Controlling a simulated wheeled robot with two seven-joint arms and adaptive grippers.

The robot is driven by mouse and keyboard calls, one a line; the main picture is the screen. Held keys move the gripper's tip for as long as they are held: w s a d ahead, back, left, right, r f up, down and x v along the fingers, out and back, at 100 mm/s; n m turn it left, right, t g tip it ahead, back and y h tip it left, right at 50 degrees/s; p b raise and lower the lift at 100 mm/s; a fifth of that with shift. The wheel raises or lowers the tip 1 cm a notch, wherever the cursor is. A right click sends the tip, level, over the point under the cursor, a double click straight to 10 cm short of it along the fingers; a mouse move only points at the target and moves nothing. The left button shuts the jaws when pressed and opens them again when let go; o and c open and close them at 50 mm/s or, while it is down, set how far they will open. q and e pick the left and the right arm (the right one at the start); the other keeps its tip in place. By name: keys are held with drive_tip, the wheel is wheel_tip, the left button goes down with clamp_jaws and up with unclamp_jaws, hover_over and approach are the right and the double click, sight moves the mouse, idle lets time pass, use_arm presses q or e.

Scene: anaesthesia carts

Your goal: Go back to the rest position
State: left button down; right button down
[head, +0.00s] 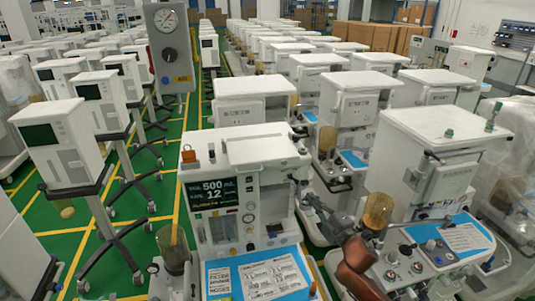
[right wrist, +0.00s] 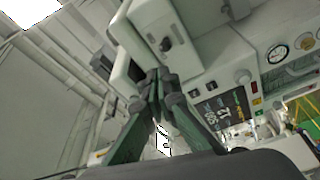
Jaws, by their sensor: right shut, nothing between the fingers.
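My right gripper (head: 302,188) reaches in from the lower right in the head view, beside the right side of the nearest anaesthesia cart (head: 232,165). In the right wrist view its two dark green fingers (right wrist: 157,80) meet at their grey tips, with nothing between them. The fingertips show in front of a pale machine housing (right wrist: 165,30); I cannot tell whether they touch it. My left gripper is not in view.
A second cart (head: 440,165) with a blue-topped work surface (head: 440,240) stands close on the right of my arm. White monitors on wheeled stands (head: 55,140) line the left. A grey gauge panel (head: 168,45) stands behind. Green floor (head: 150,225) shows between the rows.

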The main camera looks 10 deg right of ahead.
drive_tip(key=s+d+f+m+g+h, duration=0.1)
drive_tip(key=s+f+m+g+h, duration=0.4)
drive_tip(key=s+f, duration=0.6)
drive_tip(key=s+d+f+m+g, duration=0.2)
drive_tip(key=s+f+m, duration=0.5)
drive_tip(key=f, duration=0.8)
drive_tip(key=s+a+f+m+g, duration=0.1)
drive_tip(key=s+f+m+g, duration=0.15)
drive_tip(key=s, duration=0.65)
drive_tip(key=s+a+f+m+g, duration=0.1)
drive_tip(key=s+f+g, duration=0.25)
drive_tip(key=s, duration=0.55)
drive_tip(key=s+a+f+m+g, duration=0.15)
drive_tip(key=s+f, duration=0.25)
drive_tip(key=s, duration=0.5)
wheel_tip(320, 180, down, 37)
drive_tip(key=s+g+b, duration=0.1)
drive_tip(key=g+b, duration=0.1)
drive_tip(key=b, duration=0.4)
drive_tip(key=s+f+n+g+b, duration=0.1)
drive_tip(key=s+f+b, duration=0.4)
drive_tip(key=s+f, duration=1.5)
wheel_tip(320, 180, down, 3)
drive_tip(key=shift+a+r+y+b, duration=0.1)
drive_tip(key=shift+a+y+b, duration=0.1)
drive_tip(key=shift+y+b, duration=0.15)
